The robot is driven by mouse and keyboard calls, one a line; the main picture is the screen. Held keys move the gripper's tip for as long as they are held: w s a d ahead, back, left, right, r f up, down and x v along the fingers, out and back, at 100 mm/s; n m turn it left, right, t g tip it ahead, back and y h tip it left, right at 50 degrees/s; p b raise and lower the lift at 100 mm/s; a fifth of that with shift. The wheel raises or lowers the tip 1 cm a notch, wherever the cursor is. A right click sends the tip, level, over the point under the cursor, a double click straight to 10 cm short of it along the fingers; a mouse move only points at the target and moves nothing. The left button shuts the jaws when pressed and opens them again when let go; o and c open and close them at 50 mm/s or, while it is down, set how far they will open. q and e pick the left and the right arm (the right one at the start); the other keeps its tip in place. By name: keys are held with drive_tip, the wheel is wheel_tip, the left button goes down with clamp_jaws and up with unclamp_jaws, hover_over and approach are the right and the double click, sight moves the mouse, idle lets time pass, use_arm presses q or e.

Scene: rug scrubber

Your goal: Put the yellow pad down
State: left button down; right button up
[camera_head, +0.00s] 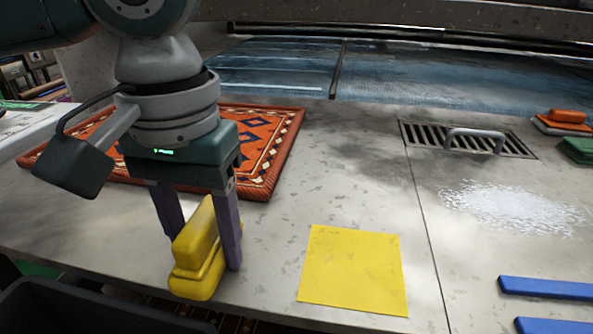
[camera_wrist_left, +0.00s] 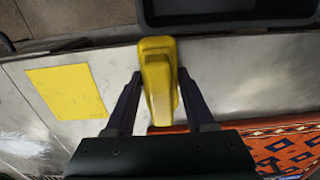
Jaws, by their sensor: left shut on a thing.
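My left gripper (camera_head: 200,232) is shut on the yellow pad (camera_head: 197,250), which has a raised grip on top. The pad is between the two purple fingers, near the front edge of the counter, left of a flat yellow square (camera_head: 352,270). I cannot tell whether its underside touches the counter. In the left wrist view the yellow pad (camera_wrist_left: 157,80) sits between the fingertips (camera_wrist_left: 158,95), and the yellow square (camera_wrist_left: 67,92) lies apart to the left. My right gripper is not in view.
A patterned orange rug (camera_head: 270,140) lies behind the gripper. A drain grate with a handle (camera_head: 470,140), white powder (camera_head: 515,207), blue bars (camera_head: 548,288) and an orange pad (camera_head: 567,117) are on the right. A dark bin (camera_head: 80,312) stands before the counter's front edge.

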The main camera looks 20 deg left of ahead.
sight(202, 219)
use_arm(q)
drive_tip(key=shift+f, duration=0.1)
drive_tip(key=shift+c, duration=1.3)
unclamp_jaws()
drive_tip(key=shift+r, duration=0.2)
wheel_tip(202, 219, up, 12)
drive_tip(key=p, duration=0.3)
drive_tip(key=shift+w, duration=0.1)
drive_tip(key=shift+d+p, duration=0.1)
drive_tip(key=shift+p, duration=0.2)
